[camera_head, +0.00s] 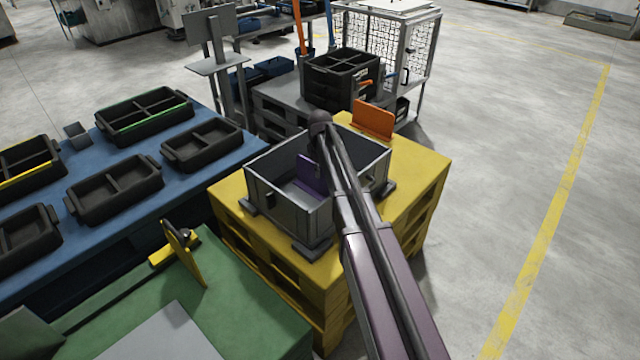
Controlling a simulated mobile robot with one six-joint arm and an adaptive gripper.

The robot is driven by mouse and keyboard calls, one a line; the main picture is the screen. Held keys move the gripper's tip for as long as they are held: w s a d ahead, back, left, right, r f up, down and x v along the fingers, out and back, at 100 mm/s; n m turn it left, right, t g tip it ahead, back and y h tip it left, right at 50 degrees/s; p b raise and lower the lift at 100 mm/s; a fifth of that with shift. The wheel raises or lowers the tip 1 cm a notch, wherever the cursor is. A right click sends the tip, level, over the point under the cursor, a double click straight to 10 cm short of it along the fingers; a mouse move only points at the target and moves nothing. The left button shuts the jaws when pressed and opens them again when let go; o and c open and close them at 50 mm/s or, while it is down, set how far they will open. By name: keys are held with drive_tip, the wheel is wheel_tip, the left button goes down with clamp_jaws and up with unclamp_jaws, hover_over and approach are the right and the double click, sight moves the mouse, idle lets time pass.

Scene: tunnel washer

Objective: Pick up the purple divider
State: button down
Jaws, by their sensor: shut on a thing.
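The purple divider (309,175) stands upright inside an open grey crate (290,212), near its middle. My arm reaches in from the lower right and covers the divider's right side and part of the crate. My gripper (318,153) is at the arm's far end, at the divider's upper edge, shut on it. The jaws are small, dark and mostly hidden by the arm. I cannot tell whether the divider's lower edge touches the crate floor.
The crate sits on a yellow pallet (425,180) with an orange plate (373,121) standing behind it. A blue table (215,180) with several black trays is at left. A green surface (245,310) is in front. Open floor (520,150) lies right.

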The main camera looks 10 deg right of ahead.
drive_tip(key=shift+r, duration=0.15)
wheel_tip(320, 180, up, 10)
drive_tip(key=p, duration=1)
idle(0.9)
